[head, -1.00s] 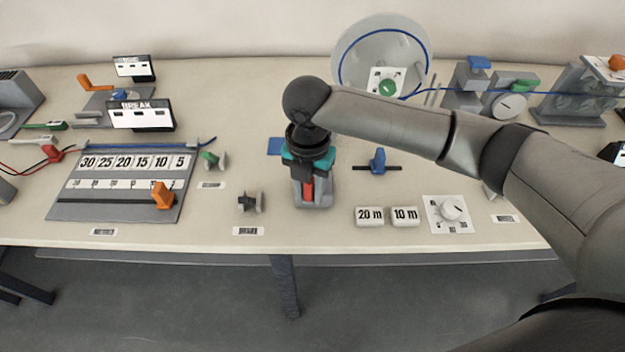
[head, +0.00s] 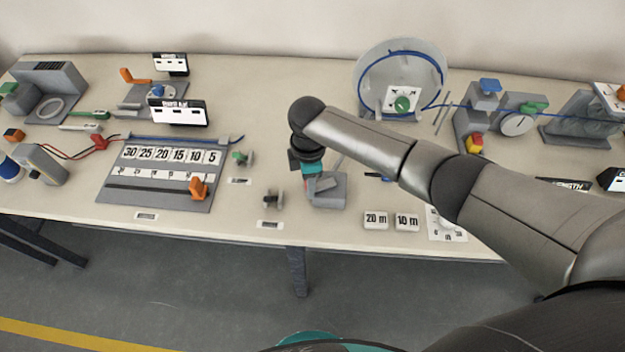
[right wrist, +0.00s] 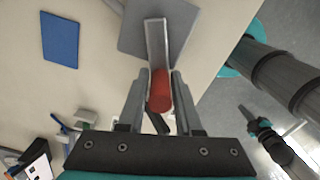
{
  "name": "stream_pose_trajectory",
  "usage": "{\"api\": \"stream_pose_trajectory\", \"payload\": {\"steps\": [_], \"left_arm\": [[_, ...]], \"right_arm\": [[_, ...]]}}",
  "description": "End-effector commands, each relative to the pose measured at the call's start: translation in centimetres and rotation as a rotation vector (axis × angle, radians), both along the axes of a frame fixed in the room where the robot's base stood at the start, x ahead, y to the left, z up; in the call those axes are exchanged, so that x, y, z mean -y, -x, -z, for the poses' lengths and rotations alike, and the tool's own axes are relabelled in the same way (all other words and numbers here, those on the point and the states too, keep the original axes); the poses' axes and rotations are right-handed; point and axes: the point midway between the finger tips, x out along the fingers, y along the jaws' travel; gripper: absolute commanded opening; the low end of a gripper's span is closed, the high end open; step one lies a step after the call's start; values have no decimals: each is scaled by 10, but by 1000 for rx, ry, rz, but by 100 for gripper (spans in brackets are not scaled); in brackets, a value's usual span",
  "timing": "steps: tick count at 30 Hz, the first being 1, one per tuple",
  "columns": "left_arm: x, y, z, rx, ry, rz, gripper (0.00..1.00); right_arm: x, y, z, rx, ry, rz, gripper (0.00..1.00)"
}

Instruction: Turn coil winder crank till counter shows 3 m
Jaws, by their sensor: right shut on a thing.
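In the head view my right gripper (head: 312,183) is low over a small grey block device (head: 328,194) near the front edge, partly hidden by my wrist. In the right wrist view its fingers (right wrist: 158,95) are shut on a red handle (right wrist: 160,88) at the end of a pale lever. The lever lies over a grey plate (right wrist: 135,35). A clear drum (head: 376,70) with blue cable stands at the back. A dark arm tip, apparently my left gripper (right wrist: 244,110), shows small in the wrist view.
Tiles marked 20 m (head: 376,220) and 10 m (head: 406,221) lie right of the block, beside a dial plate (head: 446,226) partly covered by my arm. A number board (head: 110,192) and small clamps (head: 272,199) are to the left. A blue pad (right wrist: 60,38) lies on the table.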

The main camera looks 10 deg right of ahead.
Motion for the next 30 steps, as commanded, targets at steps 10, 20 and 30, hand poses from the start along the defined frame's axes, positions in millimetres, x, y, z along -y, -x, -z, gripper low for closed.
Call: {"api": "stream_pose_trajectory", "payload": {"steps": [10,20,30], "left_arm": [[0,0,-14,0,0,0,0],[0,0,-19,0,0,0,0],[0,0,-20,0,0,0,0]], "right_arm": [[0,-15,-1,-7,3,333,0],[4,-28,0,-7,5,600,0],[7,-35,1,-8,5,752,0]]}}
